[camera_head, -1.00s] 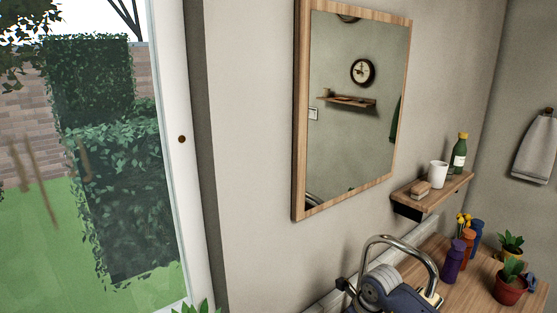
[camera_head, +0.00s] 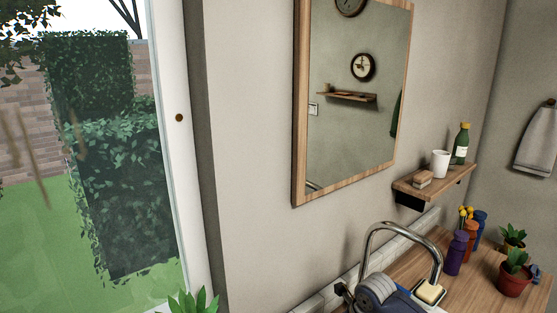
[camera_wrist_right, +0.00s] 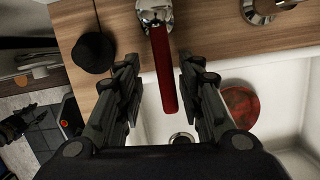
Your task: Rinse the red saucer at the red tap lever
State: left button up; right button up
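The red tap lever (camera_wrist_right: 163,75) is a long red bar on a chrome base, in the right wrist view. My right gripper (camera_wrist_right: 160,66) is open, with one finger on each side of the lever and a visible gap to each. The red saucer (camera_wrist_right: 240,103) is in the white sink to the right, partly hidden by the right finger. In the head view, the curved chrome tap spout (camera_head: 402,230) rises behind part of my arm; the saucer and lever do not show there.
A black round knob-like thing (camera_wrist_right: 93,52) is left of the lever on the wooden counter (camera_wrist_right: 215,27). In the head view, a yellow soap (camera_head: 430,291), bottles including a purple one (camera_head: 456,253), and a potted plant (camera_head: 514,279) stand right of the tap. A shelf (camera_head: 437,184) is above.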

jog(key=shift+s+a+m+p, duration=0.35)
jog(key=shift+a+m, duration=0.25)
jog(key=shift+m, duration=0.5)
jog(key=shift+s+a+m+h, duration=0.1)
jog(key=shift+a+m+h, duration=0.4)
jog(key=shift+m, duration=0.5)
jog(key=shift+s+a+m, duration=0.1)
jog(key=shift+a+m, duration=0.4)
jog(key=shift+m, duration=0.3)
